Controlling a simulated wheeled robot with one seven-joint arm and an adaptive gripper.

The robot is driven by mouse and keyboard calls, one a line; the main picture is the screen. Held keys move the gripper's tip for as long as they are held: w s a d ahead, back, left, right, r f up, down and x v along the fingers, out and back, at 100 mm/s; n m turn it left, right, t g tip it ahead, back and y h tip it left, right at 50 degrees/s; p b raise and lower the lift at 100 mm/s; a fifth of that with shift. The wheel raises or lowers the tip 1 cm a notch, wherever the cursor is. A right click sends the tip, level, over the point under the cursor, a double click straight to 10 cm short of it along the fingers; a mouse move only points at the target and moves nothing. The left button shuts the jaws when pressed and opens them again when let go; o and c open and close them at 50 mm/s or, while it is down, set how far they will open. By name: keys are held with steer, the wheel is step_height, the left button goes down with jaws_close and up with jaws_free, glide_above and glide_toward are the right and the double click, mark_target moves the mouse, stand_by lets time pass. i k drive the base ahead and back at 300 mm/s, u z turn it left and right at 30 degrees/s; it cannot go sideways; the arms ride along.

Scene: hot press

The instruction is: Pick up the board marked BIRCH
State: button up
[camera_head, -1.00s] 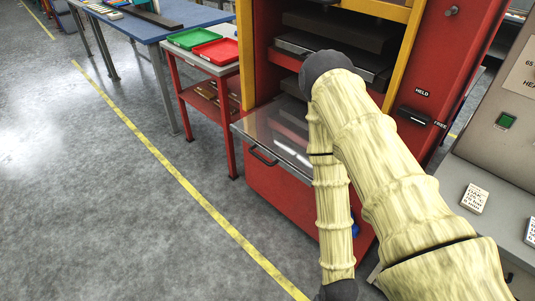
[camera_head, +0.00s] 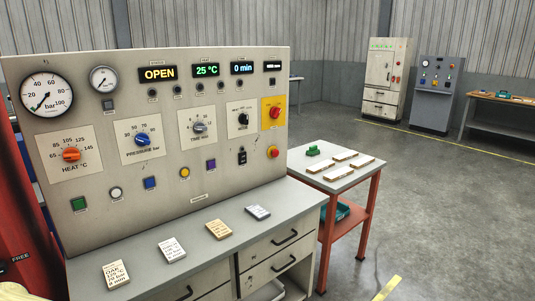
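No board can be read as BIRCH in this view. Several flat, pale-topped boards with brown edges lie on a side table (camera_head: 300,160) with red legs, right of the control console; one board (camera_head: 337,175) lies nearest its front edge, and another board (camera_head: 362,161) is at the right. Any markings on them are too small to read. My gripper is not in view; only a pale sleeved bit of my arm shows at the bottom left corner.
The control console (camera_head: 240,174) shows OPEN, 25 °C and 0 min. Several small cards lie on its ledge, including an OAK card (camera_head: 116,273). A green object (camera_head: 313,150) stands on the side table. Open floor (camera_head: 440,210) lies to the right.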

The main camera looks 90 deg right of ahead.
mark_target(349, 155)
steer(key=z, duration=3.75)
steer(key=k, duration=0.45)
steer(key=z, duration=1)
steer(key=i, duration=2)
steer(key=u, duration=0.2)
steer(key=i, duration=1.65)
steer(key=u, duration=1.35)
steer(key=i, duration=0.85)
steer(key=u, duration=1)
